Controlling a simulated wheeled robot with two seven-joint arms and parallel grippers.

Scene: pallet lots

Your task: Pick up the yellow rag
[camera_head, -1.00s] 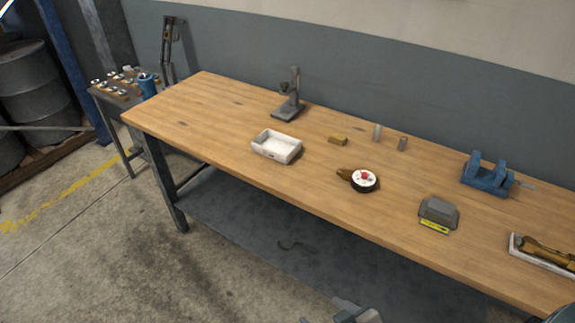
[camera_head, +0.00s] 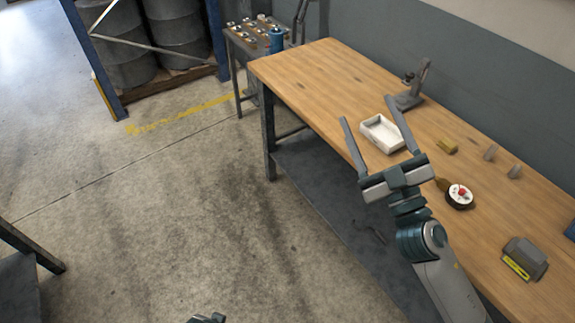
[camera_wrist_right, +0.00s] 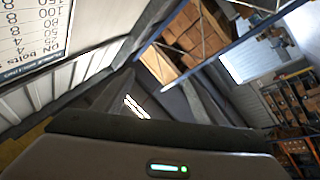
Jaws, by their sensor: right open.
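The right wrist view shows no yellow rag. A dark sliver at the bottom edge may be my left arm; its gripper is not seen.
A side table (camera_head: 242,45) and drums stand beyond.

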